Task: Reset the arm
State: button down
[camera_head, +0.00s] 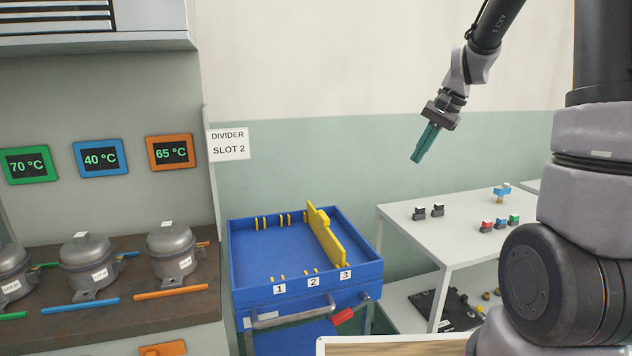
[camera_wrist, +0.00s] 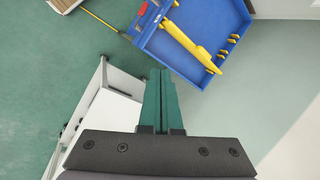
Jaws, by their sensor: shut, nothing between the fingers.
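My gripper (camera_head: 419,157) is at the upper middle right of the head view, with teal fingers pointing down and left. The fingers are shut together with nothing between them. It hangs in the air, apart from the blue tray cart (camera_head: 240,243) and the white table (camera_head: 400,222). In the wrist view the shut fingers (camera_wrist: 160,80) point up toward the blue tray. A yellow divider (camera_head: 325,236) stands in the tray at the slot labelled 3.
A sign (camera_head: 228,144) reads "DIVIDER SLOT 2". Grey compressors (camera_head: 87,262) stand on a brown bench at left under temperature displays. Small coloured blocks (camera_head: 500,224) sit on the white table. The air around my gripper is clear.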

jog(key=s+r+n+t, duration=0.1)
jog(key=s+r+t, duration=0.1)
jog(key=s+r, duration=0.2)
jog(key=s+r+n+t+h, duration=0.1)
jog(key=s+r, duration=0.2)
jog(key=s, duration=0.7)
jog(key=s+a+r+n+t+h, duration=0.1)
jog(key=s+r+t, duration=0.1)
jog(key=s+r, duration=0.2)
jog(key=s, duration=0.3)
jog(key=shift+s+r+n+t, duration=0.15)
jog(key=shift+r+n+t, duration=0.15)
jog(key=shift+n, duration=0.1)
